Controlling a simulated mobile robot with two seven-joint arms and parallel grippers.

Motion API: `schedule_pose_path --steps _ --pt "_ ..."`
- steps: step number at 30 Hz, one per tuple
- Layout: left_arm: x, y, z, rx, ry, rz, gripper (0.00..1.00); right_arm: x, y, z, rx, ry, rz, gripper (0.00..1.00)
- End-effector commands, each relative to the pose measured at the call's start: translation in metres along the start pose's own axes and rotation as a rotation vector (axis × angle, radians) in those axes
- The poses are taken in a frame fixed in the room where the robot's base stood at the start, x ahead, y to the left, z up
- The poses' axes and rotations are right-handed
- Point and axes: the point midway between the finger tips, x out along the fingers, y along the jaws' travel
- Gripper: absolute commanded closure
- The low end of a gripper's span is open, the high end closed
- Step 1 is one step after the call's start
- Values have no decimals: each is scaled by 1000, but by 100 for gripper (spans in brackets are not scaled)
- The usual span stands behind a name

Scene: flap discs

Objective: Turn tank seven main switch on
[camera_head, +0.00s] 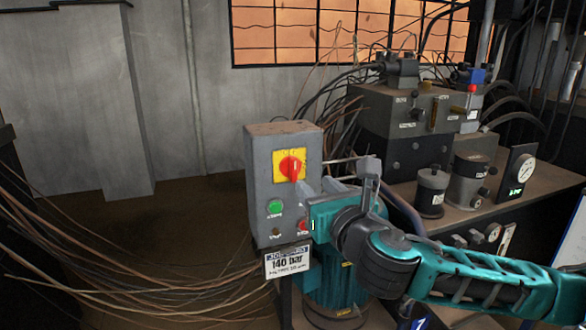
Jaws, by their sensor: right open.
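A grey switch box (262,190) stands left of centre in the head view. On its front is a red rotary switch (292,166) on a yellow plate (279,153); its handle points roughly down. Below are a green button (275,206) and a small red button (303,226). A white label (287,261) reading "140 bar" hangs at the box's lower edge. My right gripper (308,186) is open, just right of and below the rotary switch, its fingers pointing at the box. Whether a finger touches the handle I cannot tell. My left gripper is out of view.
Loose brown cables (130,285) run across the floor on the left. A valve block (405,120) with hoses stands behind on the right. Black cylinders and a dial gauge (524,168) sit on the right bench. A teal motor (333,285) is below my gripper.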

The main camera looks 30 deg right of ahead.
Motion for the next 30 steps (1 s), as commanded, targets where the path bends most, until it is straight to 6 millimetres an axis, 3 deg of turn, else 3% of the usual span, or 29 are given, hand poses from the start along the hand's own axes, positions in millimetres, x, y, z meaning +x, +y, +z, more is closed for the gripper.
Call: schedule_pose_path --steps 9,15,21,30 --pt "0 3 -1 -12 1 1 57 62 0 1 5 -2 -2 57" --pt "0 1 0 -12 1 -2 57 91 0 0 4 -1 -1 57" --pt "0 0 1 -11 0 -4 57 104 0 0 4 1 1 57" --pt "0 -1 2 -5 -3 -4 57 106 0 0 2 1 1 57"
